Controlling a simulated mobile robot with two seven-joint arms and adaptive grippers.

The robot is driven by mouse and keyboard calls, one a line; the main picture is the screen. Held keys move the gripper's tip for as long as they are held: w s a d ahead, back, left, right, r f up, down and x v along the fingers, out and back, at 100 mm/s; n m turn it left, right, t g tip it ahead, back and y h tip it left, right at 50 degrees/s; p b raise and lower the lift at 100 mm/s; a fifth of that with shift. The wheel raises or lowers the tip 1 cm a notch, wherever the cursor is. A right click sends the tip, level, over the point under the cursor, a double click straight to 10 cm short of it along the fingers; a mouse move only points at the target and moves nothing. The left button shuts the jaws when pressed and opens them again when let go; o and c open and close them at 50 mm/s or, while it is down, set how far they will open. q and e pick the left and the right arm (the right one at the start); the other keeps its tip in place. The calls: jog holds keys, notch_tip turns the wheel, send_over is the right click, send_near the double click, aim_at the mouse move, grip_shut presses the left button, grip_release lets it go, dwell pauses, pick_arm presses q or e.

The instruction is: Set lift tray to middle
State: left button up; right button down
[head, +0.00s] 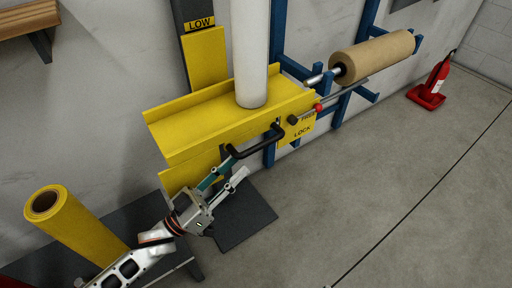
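The yellow lift tray (185,118) is mounted on a dark upright mast below a LOW label (200,24). A tall white roll (250,55) stands on it. A black bar handle (258,146) sticks out from its front. On its right end are a LOCK label (302,131), a partly covered FREE label, a black knob (293,120) and a red knob (318,107). My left gripper (236,169) is open and empty, just below the handle's left end; I cannot tell whether a fingertip touches it. My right gripper is not in view.
A yellow roll (82,228) stands at the lower left. A brown roll (372,56) sits on a blue wall rack (290,68) behind the tray. A dark base plate (245,218) lies below; the floor at right is clear.

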aim_at(256, 146)
pick_arm(q)
jog(key=x, duration=0.8)
jog(key=shift+f+b, duration=0.1)
jog(key=shift+b, duration=0.2)
grip_shut()
